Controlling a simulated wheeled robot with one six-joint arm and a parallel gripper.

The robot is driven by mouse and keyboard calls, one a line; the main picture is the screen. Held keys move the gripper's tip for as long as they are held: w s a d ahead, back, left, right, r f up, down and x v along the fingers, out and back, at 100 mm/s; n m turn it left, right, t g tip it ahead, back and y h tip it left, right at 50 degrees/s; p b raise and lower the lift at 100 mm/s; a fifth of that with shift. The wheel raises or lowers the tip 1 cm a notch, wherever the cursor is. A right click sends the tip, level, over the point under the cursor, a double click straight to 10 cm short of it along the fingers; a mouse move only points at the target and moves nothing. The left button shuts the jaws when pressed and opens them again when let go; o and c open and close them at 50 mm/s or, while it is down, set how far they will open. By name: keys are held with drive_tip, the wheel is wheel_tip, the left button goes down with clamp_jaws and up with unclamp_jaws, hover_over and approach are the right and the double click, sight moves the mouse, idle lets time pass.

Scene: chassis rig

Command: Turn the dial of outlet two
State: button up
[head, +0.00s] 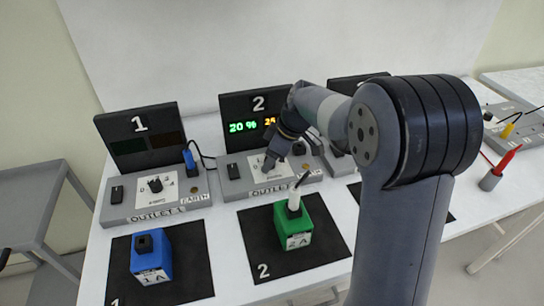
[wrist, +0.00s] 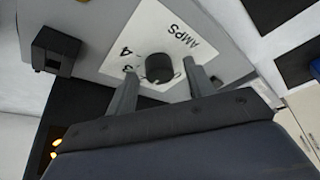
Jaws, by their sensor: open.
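Outlet two (head: 228,192) is a grey box with a black upright panel marked 2 (head: 258,104), showing a green "20 %" and a partly hidden orange readout. Its black round dial (wrist: 159,67) sits on a white plate (wrist: 118,60) with "AMPS", 3 and 4 visible in the wrist view. My gripper (wrist: 160,72) is open, with one finger on each side of the dial. I cannot tell whether the fingers touch it. In the head view my gripper (head: 268,164) hides the dial.
Outlet one (head: 115,213) stands to the left. A blue block (head: 150,262) and a green block with a white plug (head: 293,228) stand on black mats in front. A red probe (head: 505,160) stands in a grey holder at right. My arm hides much of the third outlet.

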drive_tip(key=v, duration=1.1)
drive_tip(key=shift+a+f, duration=0.1)
drive_tip(key=shift+f, duration=0.05)
drive_tip(key=x, duration=1.1)
idle(0.3)
